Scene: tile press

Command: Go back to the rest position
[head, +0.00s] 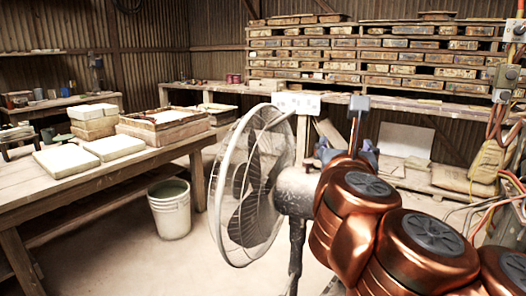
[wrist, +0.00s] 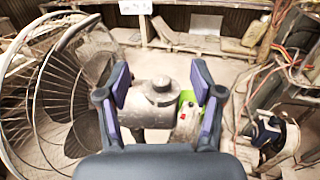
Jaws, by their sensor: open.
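My gripper (wrist: 160,85) shows large in the wrist view, with its two dark fingers and purple pads spread apart and nothing between them. Behind the gap is the grey motor housing (wrist: 160,98) of a standing fan. In the head view my copper-coloured arm fills the lower right, and my gripper is mostly hidden behind it. The fan (head: 250,185) stands just left of my arm, its round wire cage facing left. The fan cage (wrist: 62,95) also fills the left of the wrist view. I cannot tell the exact distance between gripper and fan.
A wooden table (head: 95,185) at left holds pale tiles (head: 66,160) and a wooden frame (head: 165,128). A white bucket (head: 170,208) stands on the floor beside it. Stacked tile moulds (head: 370,50) fill the back rack. Loose cables (head: 505,190) hang at right.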

